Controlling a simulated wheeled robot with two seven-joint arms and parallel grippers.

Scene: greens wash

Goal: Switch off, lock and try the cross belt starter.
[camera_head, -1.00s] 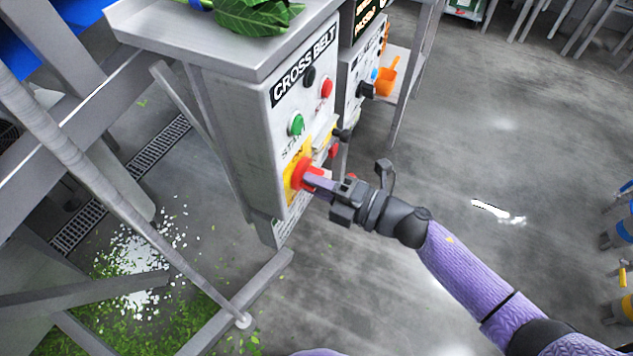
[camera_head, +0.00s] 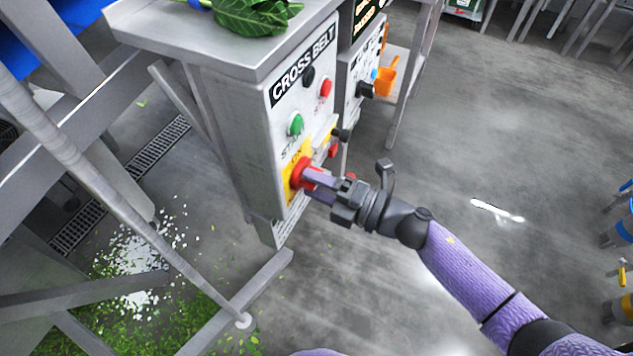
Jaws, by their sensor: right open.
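The cross belt starter (camera_head: 238,140) is a grey box with a black "CROSS BELT" label. Its front has a black knob, a red button (camera_head: 325,88) and a green start button (camera_head: 295,124). Below them is a red rotary switch (camera_head: 301,173) on a yellow plate (camera_head: 287,185) that reads "ON". My right gripper (camera_head: 314,183) is open, with its fingertips at the red switch; I cannot tell whether they touch it. The fingers partly hide the switch handle. No padlock can be made out clearly. My left gripper is out of view.
A second grey starter box (camera_head: 352,98) stands right behind, with an orange scoop (camera_head: 387,78) beside it. Leafy greens (camera_head: 250,15) lie on top of the cross belt box. Steel legs and scattered leaves (camera_head: 150,310) are at left.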

